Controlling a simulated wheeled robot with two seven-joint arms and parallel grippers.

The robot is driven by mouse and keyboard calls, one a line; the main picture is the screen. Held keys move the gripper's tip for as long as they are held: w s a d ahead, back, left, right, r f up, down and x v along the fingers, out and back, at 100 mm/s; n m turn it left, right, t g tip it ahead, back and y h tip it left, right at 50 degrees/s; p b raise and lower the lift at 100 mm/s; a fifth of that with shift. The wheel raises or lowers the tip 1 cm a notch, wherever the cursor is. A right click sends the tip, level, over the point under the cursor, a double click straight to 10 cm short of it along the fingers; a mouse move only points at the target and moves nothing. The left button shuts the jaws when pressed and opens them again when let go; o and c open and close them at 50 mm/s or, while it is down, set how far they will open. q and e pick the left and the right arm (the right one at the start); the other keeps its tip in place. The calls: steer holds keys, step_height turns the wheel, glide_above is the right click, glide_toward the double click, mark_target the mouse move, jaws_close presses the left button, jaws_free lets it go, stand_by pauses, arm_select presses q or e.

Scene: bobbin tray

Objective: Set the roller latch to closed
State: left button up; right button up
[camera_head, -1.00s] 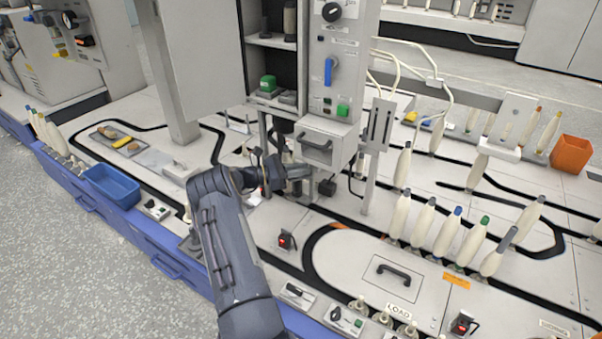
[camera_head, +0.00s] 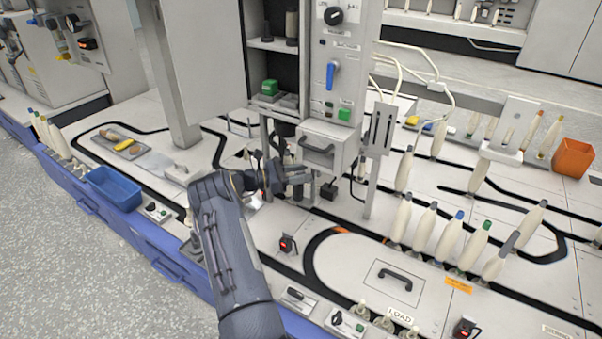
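My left arm reaches in from the bottom, and my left gripper (camera_head: 300,176) is at the front of the machine column, just below and left of the grey drawer-like box with a handle (camera_head: 318,150). Its fingers point right and are small and dark, so I cannot tell whether they are apart or together. A small black block (camera_head: 329,190) on a stem is just right of the fingertips. I cannot make out the roller latch for certain; the parts around the fingers are partly hidden by the gripper. My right gripper is not in view.
Above the box, a control panel (camera_head: 330,110) carries a blue lever (camera_head: 331,73), a black knob and a green button. Several bobbins stand at the right, near an orange bin (camera_head: 572,158). A blue tray (camera_head: 113,188) sits at the left. An oval plate (camera_head: 362,272) with a black handle is in front.

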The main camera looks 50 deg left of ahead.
arm_select(q)
steer(key=p+v, duration=0.1)
steer(key=v, duration=0.6)
steer(key=shift+s+p, duration=0.25)
steer(key=shift+p, duration=0.1)
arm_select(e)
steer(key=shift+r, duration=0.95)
arm_select(q)
steer(key=shift+a, duration=0.1)
steer(key=shift+c, duration=0.2)
